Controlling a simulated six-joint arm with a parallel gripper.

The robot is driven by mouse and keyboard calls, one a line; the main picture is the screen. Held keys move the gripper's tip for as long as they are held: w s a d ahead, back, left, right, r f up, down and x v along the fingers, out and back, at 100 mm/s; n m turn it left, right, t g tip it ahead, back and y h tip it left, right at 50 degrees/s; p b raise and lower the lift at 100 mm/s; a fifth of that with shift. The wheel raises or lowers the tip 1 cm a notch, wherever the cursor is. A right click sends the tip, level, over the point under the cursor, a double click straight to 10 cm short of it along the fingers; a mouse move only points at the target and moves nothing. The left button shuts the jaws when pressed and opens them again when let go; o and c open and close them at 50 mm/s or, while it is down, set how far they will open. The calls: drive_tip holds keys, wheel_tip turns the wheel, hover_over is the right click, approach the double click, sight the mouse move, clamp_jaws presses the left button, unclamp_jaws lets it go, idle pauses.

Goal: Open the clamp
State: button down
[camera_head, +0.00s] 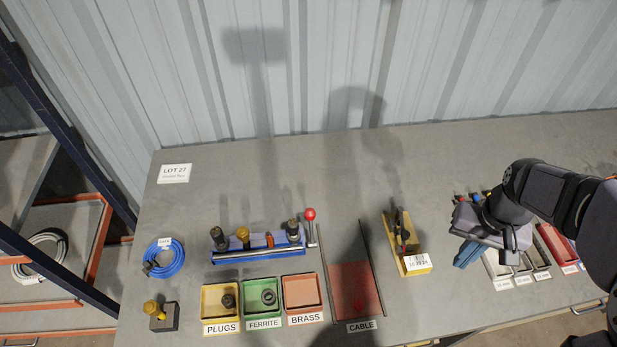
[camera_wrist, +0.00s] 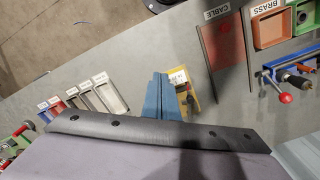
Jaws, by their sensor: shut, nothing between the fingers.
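The clamp is a blue rail (camera_head: 262,257) with a silver bar along its front, at the left-centre of the bench in the head view. A lever with a red ball knob (camera_head: 310,214) stands at its right end. Several dark, yellow and orange connectors (camera_head: 242,236) stand along the rail behind the bar. In the wrist view the clamp's blue rail (camera_wrist: 305,61) and the red knob (camera_wrist: 285,98) show at the right edge, partly cut off. My gripper (camera_head: 462,262) has blue fingers, shut and empty, well right of the clamp. The fingers also show in the wrist view (camera_wrist: 159,82).
A yellow holder (camera_head: 411,258) stands between my gripper and the clamp. PLUGS (camera_head: 205,301), FERRITE (camera_head: 263,317) and BRASS (camera_head: 303,307) trays line the front, beside the red CABLE area (camera_head: 347,280). A blue cable coil (camera_head: 163,260) lies at left. The bench behind the clamp is clear.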

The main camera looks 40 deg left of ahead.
drive_tip(key=w+a+n+p, duration=0.2)
drive_tip(key=a, duration=1.3)
drive_tip(key=w+a+n+p, duration=0.2)
drive_tip(key=a+n, duration=0.1)
drive_tip(key=a, duration=1.2)
drive_tip(key=n+p, duration=0.1)
approach(311, 226)
drive_tip(key=w+a+r, duration=0.2)
drive_tip(key=w+a, duration=0.2)
drive_tip(key=shift+s+d+f+b, duration=0.3)
drive_tip(key=shift+f+b, duration=0.8)
drive_tip(key=shift+f, duration=0.1)
drive_tip(key=shift+s+d+f+b, duration=0.35)
drive_tip(key=shift+f+b, duration=0.75)
drive_tip(key=shift+f, duration=0.1)
drive_tip(key=shift+s+d+f+b, duration=0.3)
drive_tip(key=shift+f+b, duration=0.8)
drive_tip(key=shift+f, duration=0.1)
drive_tip(key=shift+s+d+r+b, duration=0.15)
drive_tip(key=shift+s+d+b, duration=0.1)
drive_tip(key=shift+s+d, duration=0.3)
drive_tip(key=shift+s+d+r+b, duration=0.15)
drive_tip(key=shift+s+d+b, duration=0.1)
drive_tip(key=shift+s+d, duration=0.25)
drive_tip(key=shift+s+d+f+b, duration=0.3)
drive_tip(key=shift+s+d+b, duration=0.1)
drive_tip(key=shift+s+d, duration=0.5)
drive_tip(key=shift+s+d+f+b, duration=0.3)
drive_tip(key=shift+s+d+b, duration=0.1)
drive_tip(key=shift+s+d, duration=0.45)
